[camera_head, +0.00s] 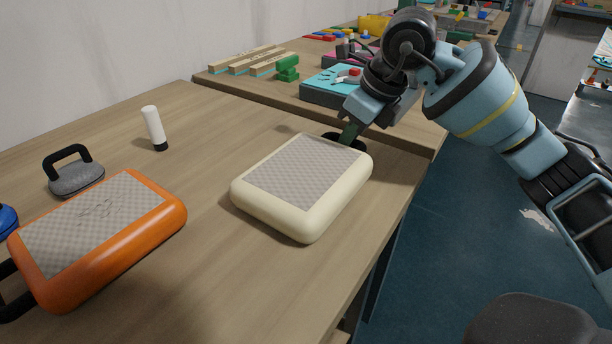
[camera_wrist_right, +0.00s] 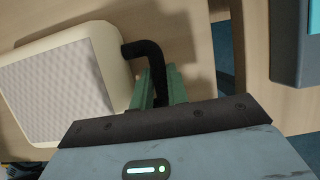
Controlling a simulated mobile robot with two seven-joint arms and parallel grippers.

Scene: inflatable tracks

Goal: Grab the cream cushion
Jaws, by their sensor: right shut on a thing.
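The cream cushion (camera_head: 301,186) has a grey textured top panel and lies on the wooden table, near its right edge. A black handle sticks out from its far side. My right gripper (camera_head: 350,132) reaches down at that far side and is shut on the black handle. In the right wrist view the cushion (camera_wrist_right: 62,88) is at the left, and the handle (camera_wrist_right: 148,58) runs between the green fingers of the gripper (camera_wrist_right: 158,88). The cushion seems to rest on the table. My left gripper is not in view.
An orange cushion (camera_head: 100,235) with black handles lies at the left. A grey block with a black handle (camera_head: 75,175) and a white bottle (camera_head: 154,129) stand behind it. A second table (camera_head: 240,88) at the back holds a turquoise-topped case (camera_head: 335,88), green blocks and wooden strips.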

